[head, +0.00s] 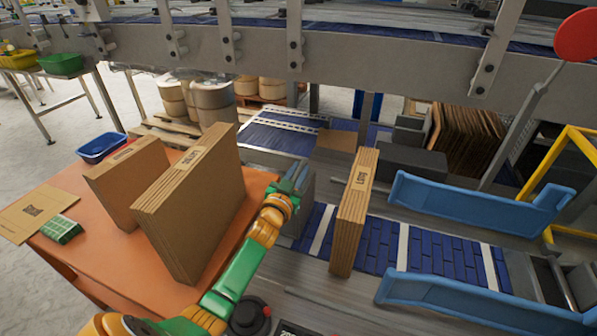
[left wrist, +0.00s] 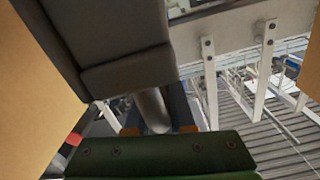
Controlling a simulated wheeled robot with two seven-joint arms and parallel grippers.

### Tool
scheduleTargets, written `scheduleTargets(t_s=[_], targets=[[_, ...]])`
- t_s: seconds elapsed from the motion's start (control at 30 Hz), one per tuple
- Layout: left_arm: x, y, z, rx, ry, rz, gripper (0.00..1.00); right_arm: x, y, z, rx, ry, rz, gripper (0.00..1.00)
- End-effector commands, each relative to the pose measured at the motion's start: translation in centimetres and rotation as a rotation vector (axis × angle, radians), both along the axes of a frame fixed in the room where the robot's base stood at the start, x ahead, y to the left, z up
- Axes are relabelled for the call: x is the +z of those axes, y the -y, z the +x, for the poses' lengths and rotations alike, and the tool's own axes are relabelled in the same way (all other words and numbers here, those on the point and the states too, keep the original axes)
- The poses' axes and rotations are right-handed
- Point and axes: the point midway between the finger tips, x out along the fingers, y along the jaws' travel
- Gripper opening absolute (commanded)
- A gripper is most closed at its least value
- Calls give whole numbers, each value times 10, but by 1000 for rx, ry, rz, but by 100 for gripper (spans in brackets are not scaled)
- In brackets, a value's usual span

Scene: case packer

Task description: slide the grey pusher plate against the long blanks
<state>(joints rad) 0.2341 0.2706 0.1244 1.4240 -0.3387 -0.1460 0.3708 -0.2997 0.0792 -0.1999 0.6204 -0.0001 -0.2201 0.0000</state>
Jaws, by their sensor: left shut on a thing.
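The long blanks (head: 350,225), an upright brown cardboard stack with a "LONG" label, stand on the blue slatted belt. The grey pusher plate (head: 304,204) stands to their left, with a strip of belt showing between them. My left gripper (head: 291,181) is at the plate's left side, shut on its handle. In the left wrist view, a pale round handle (left wrist: 152,110) sits between the fingers of my left gripper (left wrist: 158,128), below a dark grey block that looks like the pusher plate (left wrist: 125,70). My right gripper is not in view.
Two cardboard stacks (head: 193,205) (head: 128,182) stand on the orange table (head: 85,262), beside a blue bin (head: 101,147). Blue guide rails (head: 470,203) (head: 470,310) flank the belt (head: 445,258) on the right. A grey conveyor frame (head: 265,45) crosses the back.

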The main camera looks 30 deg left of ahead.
Motion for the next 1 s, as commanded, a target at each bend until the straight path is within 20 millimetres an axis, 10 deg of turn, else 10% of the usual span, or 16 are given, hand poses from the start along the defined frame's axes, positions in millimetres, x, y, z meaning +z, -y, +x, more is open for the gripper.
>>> scheduleTargets(t_s=[0.53,1.0], targets=[[0,1,0,-1,0,1,0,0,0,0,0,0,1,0],[-1,49,12,-1,-1,0,0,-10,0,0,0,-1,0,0]])
